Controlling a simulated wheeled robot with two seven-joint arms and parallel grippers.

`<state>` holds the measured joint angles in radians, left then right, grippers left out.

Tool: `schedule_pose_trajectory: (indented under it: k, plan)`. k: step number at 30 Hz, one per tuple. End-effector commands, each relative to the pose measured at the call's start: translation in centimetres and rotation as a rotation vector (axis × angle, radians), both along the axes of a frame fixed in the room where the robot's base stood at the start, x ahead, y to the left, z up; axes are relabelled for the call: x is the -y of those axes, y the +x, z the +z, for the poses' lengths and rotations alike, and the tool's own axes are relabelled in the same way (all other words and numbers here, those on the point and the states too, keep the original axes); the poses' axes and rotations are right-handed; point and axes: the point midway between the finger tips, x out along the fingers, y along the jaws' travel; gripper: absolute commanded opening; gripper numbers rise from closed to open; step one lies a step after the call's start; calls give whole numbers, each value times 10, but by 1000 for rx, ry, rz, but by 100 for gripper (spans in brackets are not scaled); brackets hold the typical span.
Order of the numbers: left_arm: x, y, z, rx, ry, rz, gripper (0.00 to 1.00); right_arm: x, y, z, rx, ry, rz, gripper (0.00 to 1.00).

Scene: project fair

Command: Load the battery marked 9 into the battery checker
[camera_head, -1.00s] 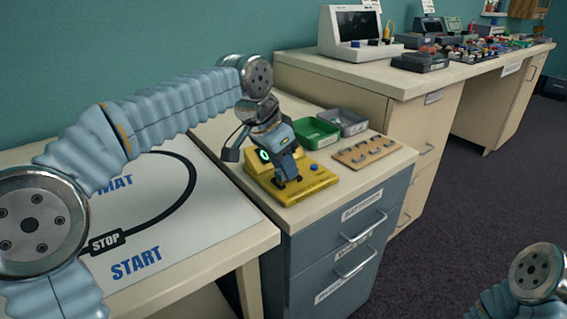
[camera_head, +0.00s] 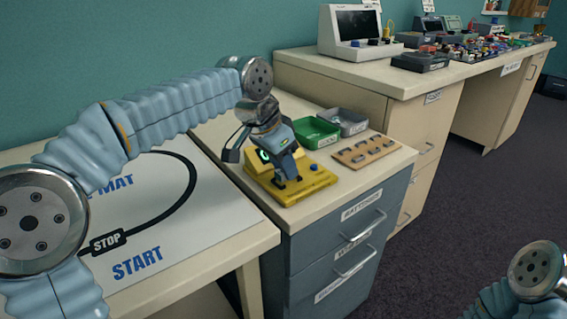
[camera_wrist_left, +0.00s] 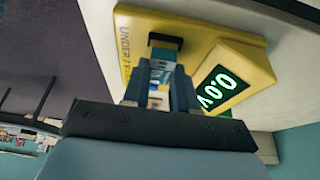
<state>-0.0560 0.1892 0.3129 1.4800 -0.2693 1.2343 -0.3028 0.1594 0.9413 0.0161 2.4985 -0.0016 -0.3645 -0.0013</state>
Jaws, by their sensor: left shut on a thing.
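The yellow battery checker (camera_head: 318,181) sits on the grey drawer cabinet. In the left wrist view its body (camera_wrist_left: 200,32) carries a dark slot (camera_wrist_left: 165,42) and a tilted display (camera_wrist_left: 222,90) reading 0.0 V. My left gripper (camera_head: 289,182) is over the checker, pointing down. In the left wrist view the gripper (camera_wrist_left: 163,68) is shut on a small battery (camera_wrist_left: 158,100), mostly hidden between the fingers, with its marking unreadable. The fingertips are close to the slot; I cannot tell whether the battery touches it. My right gripper is out of view.
A wooden board with several grey cells (camera_head: 367,149) lies right of the checker. A green bin (camera_head: 318,137) and a grey bin (camera_head: 352,128) stand behind. A track mat (camera_head: 190,235) covers the left table. A higher bench (camera_head: 385,75) stands behind to the right.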

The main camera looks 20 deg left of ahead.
Motion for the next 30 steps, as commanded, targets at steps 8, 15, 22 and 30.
schedule_pose_trajectory:
  k: [8,15,22,30]
  plan:
    - [0,0,-1,0,0,0,0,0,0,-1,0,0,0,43]
    - [0,0,-6,0,0,0,0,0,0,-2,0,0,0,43]
    - [0,0,-6,0,0,0,0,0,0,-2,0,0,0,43]
    - [0,0,-6,0,0,0,0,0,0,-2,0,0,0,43]
